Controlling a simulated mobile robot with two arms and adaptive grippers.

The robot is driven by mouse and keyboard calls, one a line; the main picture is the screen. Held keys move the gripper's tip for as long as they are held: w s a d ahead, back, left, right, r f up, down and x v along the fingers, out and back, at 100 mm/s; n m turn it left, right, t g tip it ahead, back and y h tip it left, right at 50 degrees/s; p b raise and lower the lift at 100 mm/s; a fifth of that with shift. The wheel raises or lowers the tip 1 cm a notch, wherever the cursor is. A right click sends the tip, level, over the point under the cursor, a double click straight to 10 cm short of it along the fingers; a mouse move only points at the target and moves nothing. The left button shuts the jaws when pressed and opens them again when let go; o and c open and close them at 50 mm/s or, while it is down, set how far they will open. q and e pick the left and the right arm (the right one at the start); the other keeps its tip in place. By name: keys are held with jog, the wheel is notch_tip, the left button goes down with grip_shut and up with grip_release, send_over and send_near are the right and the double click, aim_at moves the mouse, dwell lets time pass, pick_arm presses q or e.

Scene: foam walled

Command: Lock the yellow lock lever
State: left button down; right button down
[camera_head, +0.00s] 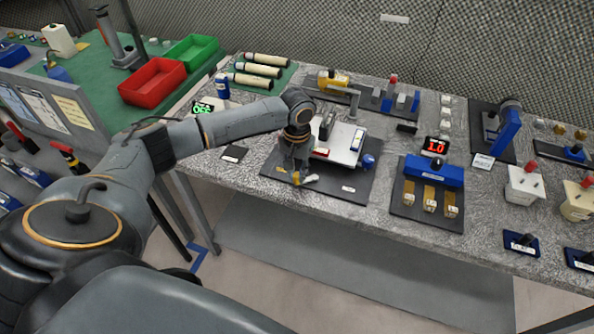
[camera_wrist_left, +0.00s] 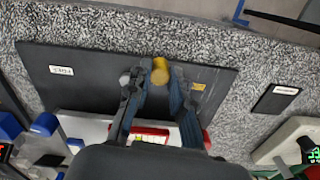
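The yellow lock lever (camera_wrist_left: 160,71) shows as a short yellow cylinder near the front edge of a dark base plate (camera_wrist_left: 85,80). In the head view the yellow piece (camera_head: 296,181) is small and partly hidden under my left gripper (camera_head: 294,166). My left gripper points down there. In the left wrist view its two fingertips (camera_wrist_left: 156,80) stand apart with the yellow end between them, closer to the right finger. I cannot tell whether they touch it. A pale knob (camera_wrist_left: 124,80) lies just outside the left finger. My right gripper is not in view.
A light plate device with a blue knob (camera_head: 368,161) stands on the same base, behind the gripper. A blue fixture (camera_head: 434,171) is to its right, a black pad (camera_head: 234,153) to its left. Red (camera_head: 152,82) and green (camera_head: 191,51) bins stand farther left.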

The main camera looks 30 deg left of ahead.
pick_arm(q)
jog(key=shift+w+a+r+m+p, duration=0.1)
jog(key=shift+w+a+m+p, duration=0.2)
jog(key=shift+m+p, duration=0.6)
jog(key=shift+w+a+m+p, duration=0.25)
jog(key=shift+m+p, duration=0.1)
jog(key=shift+m, duration=0.35)
jog(key=m, duration=0.1)
jog(key=w+m, duration=0.1)
jog(key=shift+w+a+m+p, duration=0.1)
jog(key=shift+a+m+p, duration=0.15)
jog(key=shift+m+p, duration=0.15)
jog(key=shift+w+m, duration=0.25)
jog(key=shift+m, duration=0.45)
jog(key=shift+a, duration=0.1)
jog(key=c, duration=1.2)
grip_release()
jog(key=shift+o, duration=0.2)
